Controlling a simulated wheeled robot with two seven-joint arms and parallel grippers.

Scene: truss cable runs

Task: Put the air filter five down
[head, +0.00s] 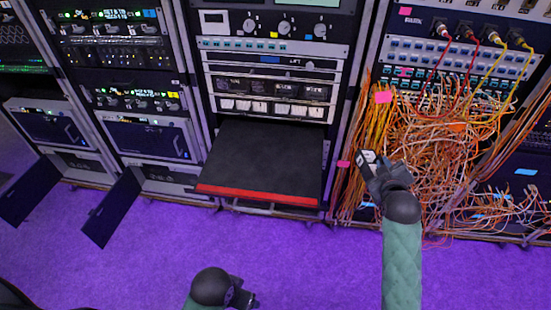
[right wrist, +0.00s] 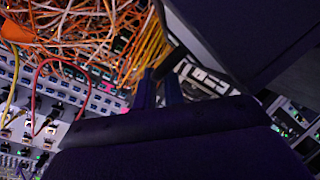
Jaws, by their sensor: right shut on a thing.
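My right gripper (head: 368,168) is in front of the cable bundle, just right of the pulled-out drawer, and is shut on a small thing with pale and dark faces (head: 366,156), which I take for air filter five. The fingers hide much of it, and no label can be read. In the right wrist view the dark fingertips (right wrist: 160,92) show near the middle, and the held piece is hard to make out. My left gripper (head: 241,297) is low in the head view over the purple floor, and its jaws are not clear.
A black drawer (head: 265,160) with a red front edge (head: 258,195) sticks out of the middle rack. A dense tangle of orange cables (head: 445,140) hangs at right. Two open doors (head: 112,208) stand out at lower left. The purple floor (head: 150,270) in front is clear.

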